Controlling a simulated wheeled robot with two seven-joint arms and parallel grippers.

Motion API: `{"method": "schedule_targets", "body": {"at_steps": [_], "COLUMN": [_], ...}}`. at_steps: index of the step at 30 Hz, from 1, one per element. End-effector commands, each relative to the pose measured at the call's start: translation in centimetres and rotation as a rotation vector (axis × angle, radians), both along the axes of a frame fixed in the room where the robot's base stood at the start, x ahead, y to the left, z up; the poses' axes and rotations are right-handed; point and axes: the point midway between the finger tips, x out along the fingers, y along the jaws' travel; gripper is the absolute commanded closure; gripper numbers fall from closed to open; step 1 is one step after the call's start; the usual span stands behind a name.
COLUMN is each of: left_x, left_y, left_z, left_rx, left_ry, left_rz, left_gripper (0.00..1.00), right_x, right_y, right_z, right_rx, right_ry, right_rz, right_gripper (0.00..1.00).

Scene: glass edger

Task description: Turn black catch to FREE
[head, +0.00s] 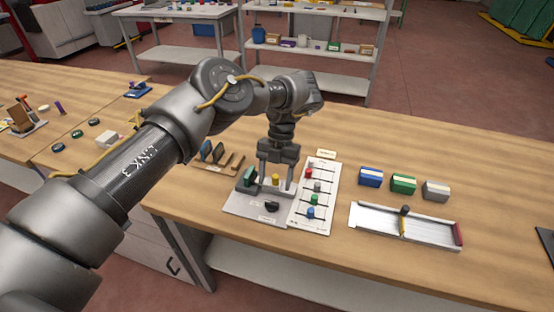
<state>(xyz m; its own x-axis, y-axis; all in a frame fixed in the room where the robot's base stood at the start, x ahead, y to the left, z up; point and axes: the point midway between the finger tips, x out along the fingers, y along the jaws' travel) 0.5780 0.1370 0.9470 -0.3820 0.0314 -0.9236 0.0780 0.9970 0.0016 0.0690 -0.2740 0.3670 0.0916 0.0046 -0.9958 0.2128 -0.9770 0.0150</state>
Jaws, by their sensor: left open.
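My left gripper (275,184) points straight down, its two fingers apart, over the back part of a light grey fixture plate (240,208) on the wooden bench. A small yellow piece (275,180) shows between the fingers; I cannot tell whether they touch it. A small black part (271,206), which looks like the black catch, lies on the plate in front of the gripper, apart from the fingers. Its markings are too small to read. A green block (249,176) stands at the plate's left. My right gripper is not in view.
A white board (325,192) with several coloured knobs adjoins the plate on the right. Blue (370,177), green (403,184) and grey (436,190) boxes stand farther right, behind a metal tray (380,228). A wooden rack (211,163) is behind left.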

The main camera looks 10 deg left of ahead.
Motion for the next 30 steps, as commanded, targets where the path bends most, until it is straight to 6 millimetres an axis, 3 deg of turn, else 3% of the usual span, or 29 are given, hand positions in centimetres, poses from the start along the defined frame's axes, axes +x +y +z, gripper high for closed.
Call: {"method": "schedule_targets", "body": {"at_steps": [3,9,30], "left_x": [0.8,1.3,1.5], "left_y": [-0.1,-0.2,-0.1], "left_z": [2.2,3.6,3.8], "left_rx": [0.002,-0.001,-0.002], "left_ry": [-0.006,-0.004,-0.002], "left_rz": [-0.002,-0.002,0.001], "left_gripper": [0.4,0.4,0.4], "right_x": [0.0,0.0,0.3], "right_y": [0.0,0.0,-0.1], "right_z": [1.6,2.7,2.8], "right_rx": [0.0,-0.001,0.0], "right_ry": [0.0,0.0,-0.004], "right_rz": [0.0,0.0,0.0], "right_gripper": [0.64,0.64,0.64]}}
